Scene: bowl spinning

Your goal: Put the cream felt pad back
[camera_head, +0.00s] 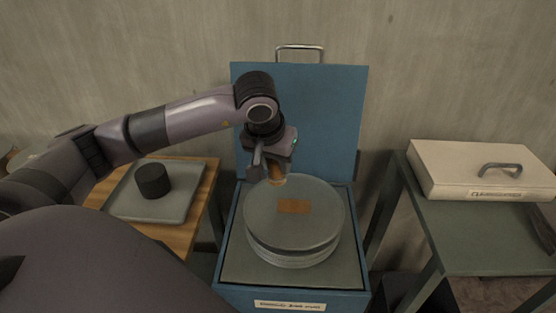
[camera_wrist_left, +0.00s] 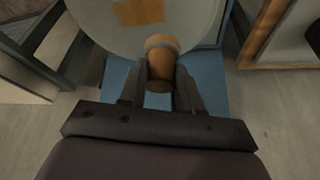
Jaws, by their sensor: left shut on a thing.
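My left gripper (camera_head: 276,176) is shut on a small brown cylinder (camera_wrist_left: 161,60) with a paler rim, at the back edge of a round grey disc (camera_head: 293,229). The cylinder stands between my two fingers in the wrist view. I cannot tell whether it is fixed to the disc or rests apart from it. The disc lies on a stack of similar round plates in an open blue case (camera_head: 300,120) and has an orange-brown rectangular patch (camera_head: 294,206) on top. I cannot make out a cream felt pad for sure. My right gripper is not in view.
A black cylinder (camera_head: 153,180) stands on a grey tray (camera_head: 126,208) on a wooden table at the left. A closed cream box (camera_head: 450,165) with a grey handle sits on a dark green table (camera_head: 470,232) at the right. The case lid stands upright behind the disc.

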